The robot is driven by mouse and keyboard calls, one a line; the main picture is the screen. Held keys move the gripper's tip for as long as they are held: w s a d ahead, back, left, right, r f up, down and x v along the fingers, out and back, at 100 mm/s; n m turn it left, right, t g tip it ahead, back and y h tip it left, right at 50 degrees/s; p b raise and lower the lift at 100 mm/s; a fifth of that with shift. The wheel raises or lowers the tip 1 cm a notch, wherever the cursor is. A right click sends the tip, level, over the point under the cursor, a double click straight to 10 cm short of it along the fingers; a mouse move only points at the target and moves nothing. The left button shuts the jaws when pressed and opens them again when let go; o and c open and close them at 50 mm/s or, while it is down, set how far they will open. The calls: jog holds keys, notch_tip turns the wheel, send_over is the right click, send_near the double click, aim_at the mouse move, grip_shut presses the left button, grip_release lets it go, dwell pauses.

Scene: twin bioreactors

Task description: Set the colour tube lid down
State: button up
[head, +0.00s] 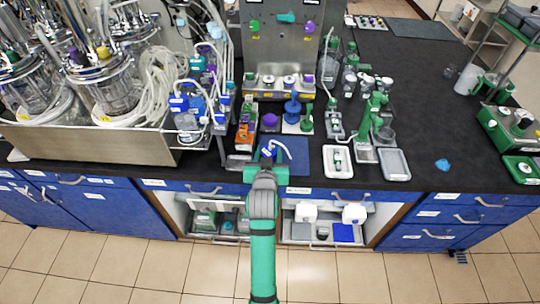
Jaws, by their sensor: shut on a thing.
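My green arm reaches up from the bottom middle of the head view, and my gripper (267,160) is over the front edge of the black bench. It is shut on a small blue piece with some white on it, which I take to be the colour tube lid (268,152). A thin white tube or cable curves beside it. The fingers hide part of the piece, and I cannot tell whether it touches the surface below. A dark blue mat (297,160) lies on the bench just right of and behind my gripper.
Purple, blue and green knobbed pieces (291,112) stand behind my gripper. An orange device (243,137) is close on the left. A white tray (338,161) and a grey tray (395,164) lie to the right. The bench (440,120) is mostly clear farther right.

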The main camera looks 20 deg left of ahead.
jog(key=f, duration=0.3)
jog(key=shift+w+a+f, duration=0.1)
jog(key=shift+w+f, duration=0.1)
jog(key=shift+w, duration=0.2)
jog(key=shift+f, duration=0.25)
jog(key=shift+s+f, duration=0.1)
jog(key=shift+f, duration=0.05)
jog(key=o, duration=1)
